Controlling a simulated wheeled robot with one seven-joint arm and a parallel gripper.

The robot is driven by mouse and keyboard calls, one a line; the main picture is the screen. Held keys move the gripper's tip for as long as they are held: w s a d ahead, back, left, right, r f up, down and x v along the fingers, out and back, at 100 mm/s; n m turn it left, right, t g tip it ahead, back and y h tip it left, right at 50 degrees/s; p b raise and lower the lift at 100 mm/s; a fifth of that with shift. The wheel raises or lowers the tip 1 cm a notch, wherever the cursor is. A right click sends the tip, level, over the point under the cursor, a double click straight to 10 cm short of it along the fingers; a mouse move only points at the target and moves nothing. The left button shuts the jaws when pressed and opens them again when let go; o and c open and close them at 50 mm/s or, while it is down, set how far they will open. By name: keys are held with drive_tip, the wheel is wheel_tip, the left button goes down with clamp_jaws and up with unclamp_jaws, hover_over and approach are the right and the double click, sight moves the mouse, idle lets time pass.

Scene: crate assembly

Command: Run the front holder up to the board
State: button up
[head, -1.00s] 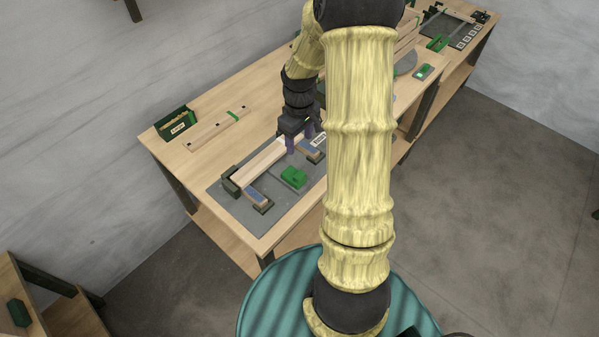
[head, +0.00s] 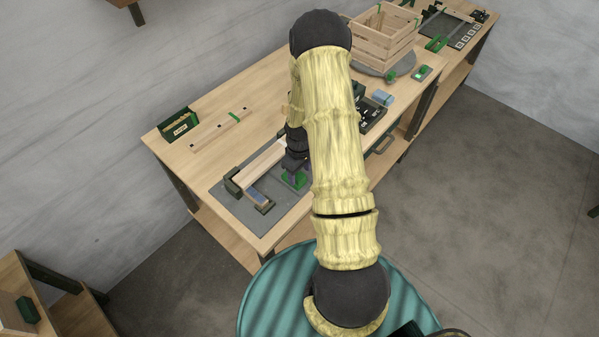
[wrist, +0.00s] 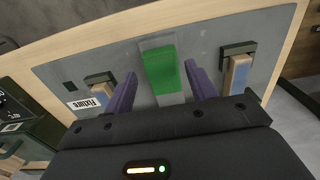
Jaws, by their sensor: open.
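The front holder, a green block (wrist: 161,74), sits on the grey fixture plate (wrist: 208,42) in the wrist view. In the head view the green holder (head: 291,182) shows only partly beside my gripper. My gripper (wrist: 159,70) is open, with one purple finger on each side of the holder; I cannot tell whether they touch it. In the head view my gripper (head: 297,177) is low over the plate. The board, a pale wooden plank (head: 262,159), lies along the plate behind the holder, its right end hidden by my arm. The board is not visible in the wrist view.
Two blue-and-wood pieces in dark brackets flank the holder, at left (wrist: 103,90) and right (wrist: 238,72) in the wrist view. A green bin (head: 178,126) and a wooden strip (head: 220,130) lie farther back. A slatted crate (head: 382,37) stands at the back right.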

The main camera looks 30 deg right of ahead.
drive_tip(key=shift+f, duration=1)
clamp_jaws()
drive_tip(key=w, duration=0.2)
drive_tip(key=w+a+b, duration=0.1)
drive_tip(key=w, duration=0.1)
drive_tip(key=w+a+b, duration=0.1)
drive_tip(key=w, duration=0.1)
drive_tip(key=shift+f, duration=0.1)
drive_tip(key=shift+w+a, duration=0.15)
drive_tip(key=shift+r, duration=0.25)
